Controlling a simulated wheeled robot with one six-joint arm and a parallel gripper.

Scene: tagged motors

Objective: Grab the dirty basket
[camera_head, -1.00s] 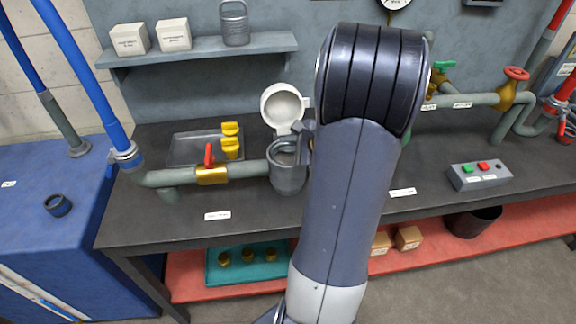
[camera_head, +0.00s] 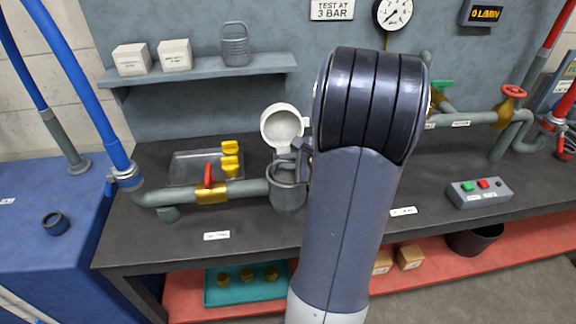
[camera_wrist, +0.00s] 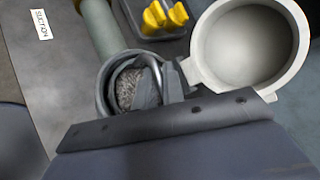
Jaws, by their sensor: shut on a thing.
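The dirty basket (camera_wrist: 132,88) shows in the wrist view as a grey-brown clogged mesh with a metal handle loop. It sits inside the grey strainer pot (camera_head: 288,194) on the pipe; the pot's rim also shows in the wrist view (camera_wrist: 103,100). The pot's pale round lid (camera_head: 282,124) is swung open behind it. My gripper (camera_wrist: 168,82) is at the pot mouth, shut on the basket's handle. In the head view my gripper (camera_head: 301,155) is partly hidden by my arm. The basket's lower part is hidden in the pot.
A clean-looking mesh basket (camera_head: 235,46) and two white boxes stand on the wall shelf (camera_head: 205,75). A red-handled valve (camera_head: 210,187) is on the pipe left of the pot. A metal tray (camera_head: 190,168) with yellow pieces lies behind it. A button box (camera_head: 480,192) is at right.

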